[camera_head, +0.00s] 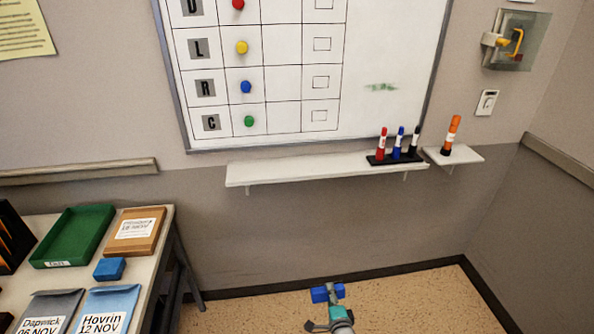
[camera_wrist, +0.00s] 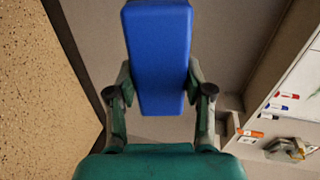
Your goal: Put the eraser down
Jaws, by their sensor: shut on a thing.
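The eraser, a blue block (camera_wrist: 158,40), is gripped between the two fingers of my gripper (camera_wrist: 157,85) in the wrist view. One finger presses on each of its long sides, and its far end sticks out past the fingertips. In the head view the eraser (camera_head: 320,294) shows small at the bottom centre, held in the air in front of the wall, with the floor behind it. My gripper is apart from the shelf and the table. The whiteboard (camera_head: 390,50) has a green smudge (camera_head: 381,87) at its lower right.
A white shelf (camera_head: 290,171) under the board carries a marker holder (camera_head: 397,158) at its right end. A small shelf (camera_head: 470,154) beside it holds an orange marker (camera_head: 451,133). The left table (camera_head: 160,225) holds a green tray (camera_head: 72,236), a blue block (camera_head: 109,268) and envelopes.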

